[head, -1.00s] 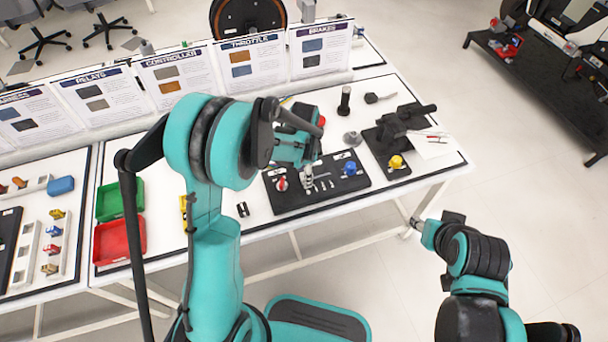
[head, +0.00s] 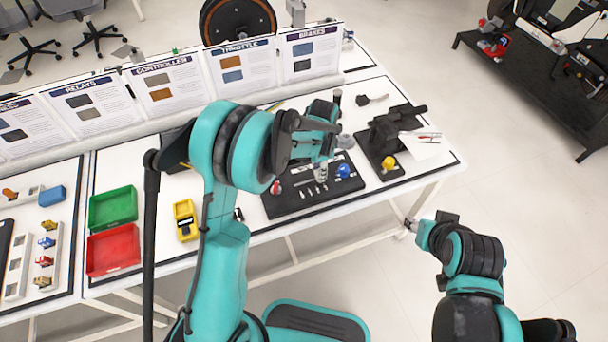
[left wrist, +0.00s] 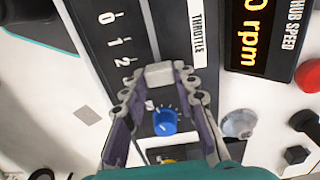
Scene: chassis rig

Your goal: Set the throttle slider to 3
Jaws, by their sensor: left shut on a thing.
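The throttle slider's grey handle (left wrist: 160,75) is between the fingertips of my left gripper (left wrist: 158,82), which is shut on it. In the left wrist view the slider's slot runs up from the handle beside the white numbers 0, 1 and 2 on the black panel (left wrist: 95,30). The handle is past the 2; the mark level with it is hidden by a finger. A THROTTLE label (left wrist: 197,35) is right of the slot. In the head view my left gripper (head: 321,174) is over the black panel (head: 285,206). My right gripper (head: 411,225) is small and unclear, off the table's front edge.
A blue knob (left wrist: 165,122) is on the panel close below the fingers. A red knob (head: 275,187) is at its left. The hub speed display (left wrist: 262,35) ends in "0 rpm".

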